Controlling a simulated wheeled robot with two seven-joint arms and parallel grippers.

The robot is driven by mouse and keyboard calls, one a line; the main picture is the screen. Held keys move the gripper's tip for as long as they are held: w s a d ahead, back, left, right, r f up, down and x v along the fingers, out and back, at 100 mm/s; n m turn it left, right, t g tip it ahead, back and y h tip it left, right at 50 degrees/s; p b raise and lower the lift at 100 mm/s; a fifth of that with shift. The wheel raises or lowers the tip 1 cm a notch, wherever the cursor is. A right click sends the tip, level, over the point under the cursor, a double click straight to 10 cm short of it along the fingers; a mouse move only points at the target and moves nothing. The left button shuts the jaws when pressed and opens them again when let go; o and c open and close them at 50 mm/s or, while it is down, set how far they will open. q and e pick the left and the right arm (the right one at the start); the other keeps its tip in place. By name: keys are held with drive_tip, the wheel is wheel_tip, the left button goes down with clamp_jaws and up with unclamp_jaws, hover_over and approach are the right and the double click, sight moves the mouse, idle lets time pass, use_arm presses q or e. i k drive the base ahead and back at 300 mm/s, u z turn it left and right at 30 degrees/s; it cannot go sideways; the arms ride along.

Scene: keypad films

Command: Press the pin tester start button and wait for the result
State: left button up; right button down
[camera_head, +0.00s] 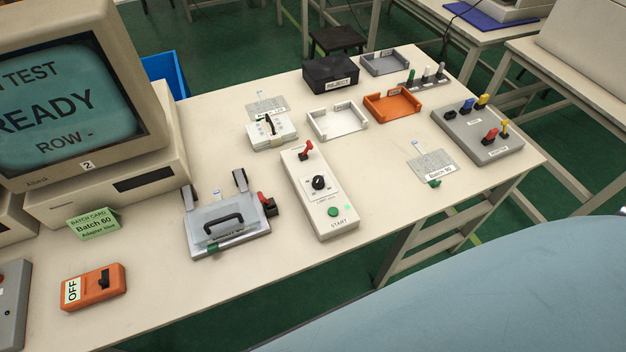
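The pin tester is a long white box (318,193) in the middle of the table. A round green button (332,212) sits at its near end, above the word START. A black knob (319,183) and a red lever (306,150) are further up the box. The monitor (66,88) at the left reads "TEST", "READY" and "ROW -", partly cut off by the frame edge. Neither of my grippers is in view.
A clear-lidded fixture (225,222) with a black handle lies left of the tester. An orange OFF switch box (94,287) and a green batch card (93,223) are at the left. Trays, a black REJECT box (331,75) and a grey plug block (478,134) stand further back.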

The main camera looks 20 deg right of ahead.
sight(333, 211)
drive_tip(key=z, duration=1)
